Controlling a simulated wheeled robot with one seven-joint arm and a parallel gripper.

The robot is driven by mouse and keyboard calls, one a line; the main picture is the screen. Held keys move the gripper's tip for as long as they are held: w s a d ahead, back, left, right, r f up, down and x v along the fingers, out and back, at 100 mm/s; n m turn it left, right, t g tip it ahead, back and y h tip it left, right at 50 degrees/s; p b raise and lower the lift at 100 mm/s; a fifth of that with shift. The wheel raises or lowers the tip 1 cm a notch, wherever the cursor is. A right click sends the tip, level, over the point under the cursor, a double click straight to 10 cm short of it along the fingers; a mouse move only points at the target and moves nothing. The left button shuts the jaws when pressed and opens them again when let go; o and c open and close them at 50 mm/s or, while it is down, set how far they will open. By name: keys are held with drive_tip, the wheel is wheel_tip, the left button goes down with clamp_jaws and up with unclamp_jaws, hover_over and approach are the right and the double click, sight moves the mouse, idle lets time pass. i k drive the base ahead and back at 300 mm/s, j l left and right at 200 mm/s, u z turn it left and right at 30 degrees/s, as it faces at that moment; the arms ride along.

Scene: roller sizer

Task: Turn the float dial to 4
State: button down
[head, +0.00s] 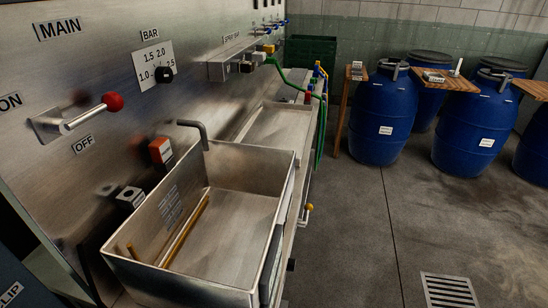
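No dial that I can read as a float dial shows in the head view. The one dial with readable numbers is a black knob (164,74) on a white plate marked 1.0, 1.5, 2.0 and 2.5, under a BAR label, on the steel panel (90,75). A label (230,38) farther along the panel is too small to read. My gripper is not in view.
A red-ended lever (112,102) juts from the panel between ON and OFF. Blue barrels (382,115) stand at the back right. Floor (365,245) to the right is mostly clear.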

sight(291, 263)
drive_tip(key=i+l+z, duration=0.15)
drive_tip(key=i+z, duration=0.45)
drive_tip(key=i+j+z, duration=0.1)
drive_tip(key=i, duration=1.75)
drive_tip(key=i+z, duration=0.4)
drive_tip(key=i+j+z, duration=0.2)
drive_tip(key=i+z, duration=0.2)
drive_tip(key=i, duration=0.15)
drive_tip(key=i+u, duration=0.35)
drive_tip(key=u, duration=0.9)
drive_tip(key=l+u, duration=0.1)
drive_tip(key=u, duration=1.25)
drive_tip(key=l+u, duration=0.1)
drive_tip(key=u, duration=1.3)
drive_tip(key=i+j+u, duration=0.1)
drive_tip(key=u, duration=0.35)
drive_tip(key=i+j+u, duration=0.15)
drive_tip(key=u, duration=0.3)
